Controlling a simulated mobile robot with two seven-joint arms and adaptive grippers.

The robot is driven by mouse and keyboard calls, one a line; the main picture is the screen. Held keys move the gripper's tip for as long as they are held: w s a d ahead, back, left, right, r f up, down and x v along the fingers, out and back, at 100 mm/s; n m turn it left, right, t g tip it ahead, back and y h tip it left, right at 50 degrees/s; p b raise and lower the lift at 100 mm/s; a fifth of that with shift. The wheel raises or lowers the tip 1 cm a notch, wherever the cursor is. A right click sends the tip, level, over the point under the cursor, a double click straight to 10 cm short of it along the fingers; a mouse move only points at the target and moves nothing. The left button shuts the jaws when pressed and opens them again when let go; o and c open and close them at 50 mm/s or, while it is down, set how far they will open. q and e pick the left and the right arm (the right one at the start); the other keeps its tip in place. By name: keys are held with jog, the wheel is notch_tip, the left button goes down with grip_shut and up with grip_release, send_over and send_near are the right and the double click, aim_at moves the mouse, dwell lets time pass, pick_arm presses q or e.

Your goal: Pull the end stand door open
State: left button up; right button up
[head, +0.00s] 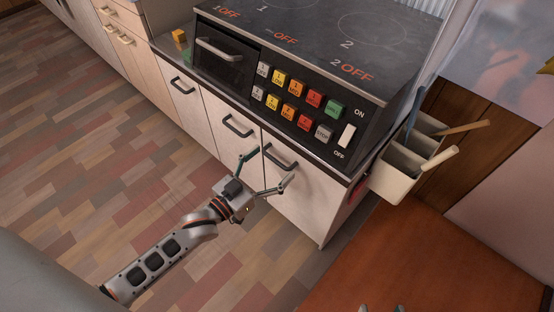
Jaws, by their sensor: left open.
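The stand under the dark control unit has several pale doors with dark bar handles. The rightmost door (305,200), which I take as the end stand door, looks shut and flush. Its dark handle (280,158) is near the top. My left gripper (274,164) is open in front of this door, one fingertip near each end of the handle in the picture. I cannot tell whether the fingers touch the handle or the door. Two small grey tips at the bottom edge may be my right gripper (381,308); the rest is out of frame.
The neighbouring door (223,123) and its handle are just left of my gripper. A beige utensil holder (397,168) hangs at the stand's right side. Wooden drawers (125,40) stand at the far left. The patterned floor (90,130) in front is clear.

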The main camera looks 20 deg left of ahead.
pick_arm(q)
jog(key=shift+x, duration=0.9)
jog(key=c, duration=1.3)
jog(key=shift+s, duration=0.2)
